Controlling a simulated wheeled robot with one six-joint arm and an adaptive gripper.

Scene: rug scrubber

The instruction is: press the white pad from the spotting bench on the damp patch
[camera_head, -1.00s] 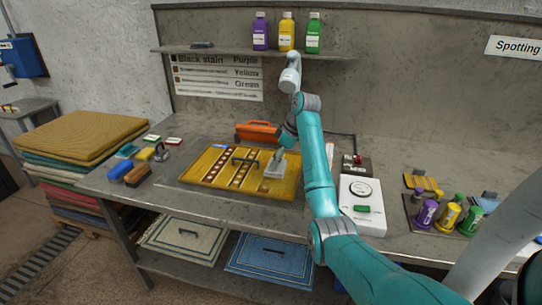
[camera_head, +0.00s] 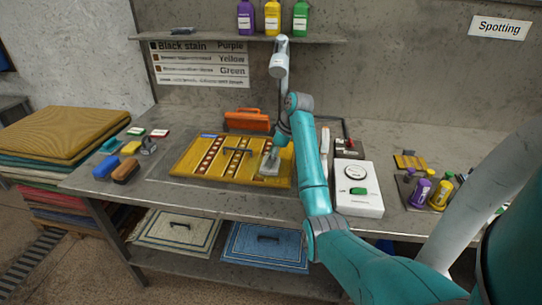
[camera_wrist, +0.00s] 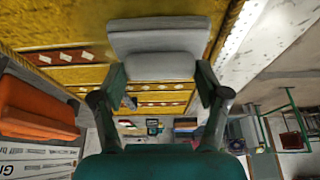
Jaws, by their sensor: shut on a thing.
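The white pad, greyish in this light, is in my gripper at the right part of the yellow patterned rug (camera_head: 200,165) on the bench. My gripper (camera_wrist: 160,76) is shut on the pad's grey block (camera_wrist: 160,48), one finger on each side. In the head view the pad (camera_head: 267,166) is low over or on the rug, partly behind my gripper (camera_head: 271,151). I cannot tell whether it touches the rug. No damp patch can be made out; the pad and arm hide part of that area.
An orange tool (camera_head: 247,119) lies behind the rug. A white box with a dial and green button (camera_head: 358,188) stands right of my arm. Small bottles (camera_head: 430,190) stand farther right. Brushes and small blocks (camera_head: 125,170) lie at the left. Bottles (camera_head: 272,18) stand on the shelf.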

